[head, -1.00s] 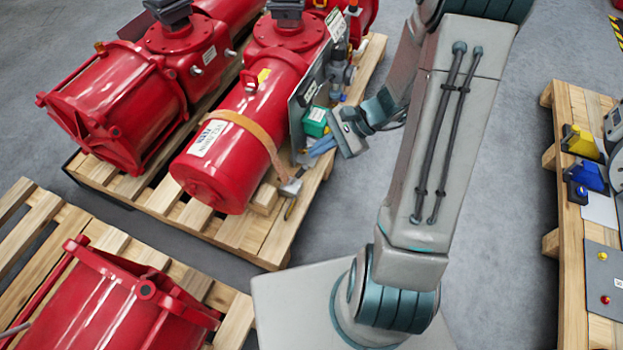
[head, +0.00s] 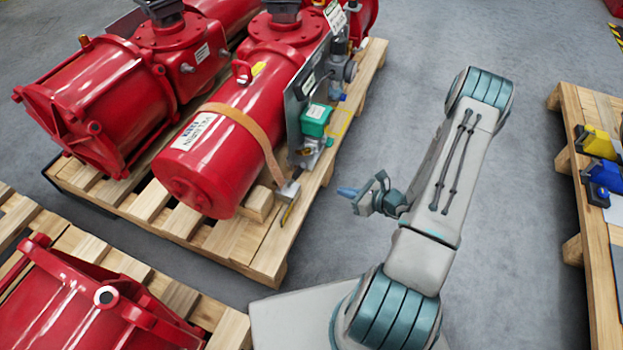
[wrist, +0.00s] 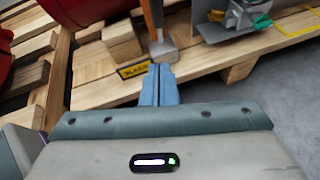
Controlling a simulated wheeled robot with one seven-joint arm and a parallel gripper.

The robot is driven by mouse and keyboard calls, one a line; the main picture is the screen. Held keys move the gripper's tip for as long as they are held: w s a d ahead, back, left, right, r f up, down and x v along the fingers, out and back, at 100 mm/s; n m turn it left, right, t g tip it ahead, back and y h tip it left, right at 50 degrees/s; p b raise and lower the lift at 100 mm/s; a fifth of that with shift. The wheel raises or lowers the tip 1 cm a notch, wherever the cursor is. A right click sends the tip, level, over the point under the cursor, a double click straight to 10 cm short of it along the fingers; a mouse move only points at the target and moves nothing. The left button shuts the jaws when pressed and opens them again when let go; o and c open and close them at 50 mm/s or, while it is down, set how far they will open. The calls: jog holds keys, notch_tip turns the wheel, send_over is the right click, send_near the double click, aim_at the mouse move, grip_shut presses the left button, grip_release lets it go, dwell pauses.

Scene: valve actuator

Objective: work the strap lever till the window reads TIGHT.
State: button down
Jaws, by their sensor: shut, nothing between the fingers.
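An orange strap (head: 252,128) runs over the red cylinder (head: 215,155) down to a grey metal ratchet piece (head: 288,191) at the pallet's edge. In the wrist view the strap (wrist: 152,18) ends at this ratchet piece (wrist: 163,50). The lever cannot be told apart clearly from the ratchet piece. My gripper (head: 346,191) is shut and empty, off the pallet to the right of the ratchet. Its blue fingers (wrist: 160,84) point toward the ratchet, apart from it in the head view.
The wooden pallet (head: 228,240) carries the red actuator, with a green box (head: 316,120) and a grey panel near the strap. Another pallet (head: 590,230) with yellow and blue items stands at right. Grey floor (head: 400,120) is open between them.

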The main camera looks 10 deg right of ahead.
jog(key=b, duration=0.4)
send_near(296, 177)
notch_tip(296, 177, down, 3)
jog(key=w, duration=0.1)
jog(key=w+a+r, duration=0.1)
jog(key=w+b, duration=0.1)
jog(key=shift+w+a+r, duration=0.25)
jog(key=shift+w+a, duration=0.15)
